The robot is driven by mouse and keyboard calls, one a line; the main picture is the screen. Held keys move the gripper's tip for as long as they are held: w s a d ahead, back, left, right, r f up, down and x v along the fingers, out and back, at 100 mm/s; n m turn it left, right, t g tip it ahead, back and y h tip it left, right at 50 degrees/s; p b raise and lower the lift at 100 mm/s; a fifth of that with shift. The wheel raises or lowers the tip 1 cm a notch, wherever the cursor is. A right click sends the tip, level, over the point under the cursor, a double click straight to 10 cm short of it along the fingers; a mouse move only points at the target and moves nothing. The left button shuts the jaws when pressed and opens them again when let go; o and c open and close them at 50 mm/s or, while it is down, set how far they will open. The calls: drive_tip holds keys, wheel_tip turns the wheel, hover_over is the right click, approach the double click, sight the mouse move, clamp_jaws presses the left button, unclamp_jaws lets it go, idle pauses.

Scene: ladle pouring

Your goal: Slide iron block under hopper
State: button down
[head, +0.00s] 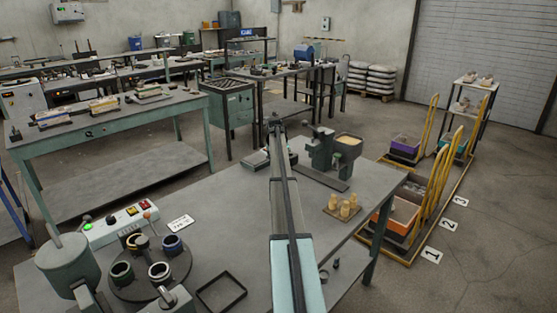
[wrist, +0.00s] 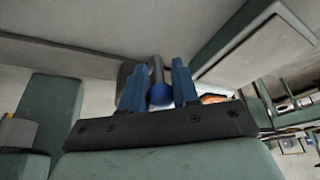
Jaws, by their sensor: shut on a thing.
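In the wrist view my gripper (wrist: 158,92) has its two blue fingers closed around a dark, rod-like piece (wrist: 155,70) with a rounded blue end. I cannot tell whether this piece is part of the iron block. In the head view my arm reaches away over the bench, and its fingers cannot be made out. A dark green machine (head: 322,152) with a square, open-topped hopper (head: 348,141) of pale material stands right of my arm. A low grey block-like thing (head: 256,160) lies left of my arm, partly hidden by it; I cannot tell if it is the iron block.
Wooden pegs stand on a small board (head: 333,211) right of my arm. A round rack (head: 135,275) of ringed cups, a control box (head: 122,225) and an empty black frame (head: 221,292) are at the near left.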

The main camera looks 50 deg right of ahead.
drive_tip(key=s, duration=2.7)
drive_tip(key=shift+s, duration=0.15)
drive_tip(key=c, duration=1.1)
unclamp_jaws()
drive_tip(key=shift+s, duration=0.1)
drive_tip(key=shift+o, duration=0.6)
drive_tip(key=v, duration=1.3)
drive_tip(key=shift+r, duration=0.35)
drive_tip(key=shift+a, duration=0.1)
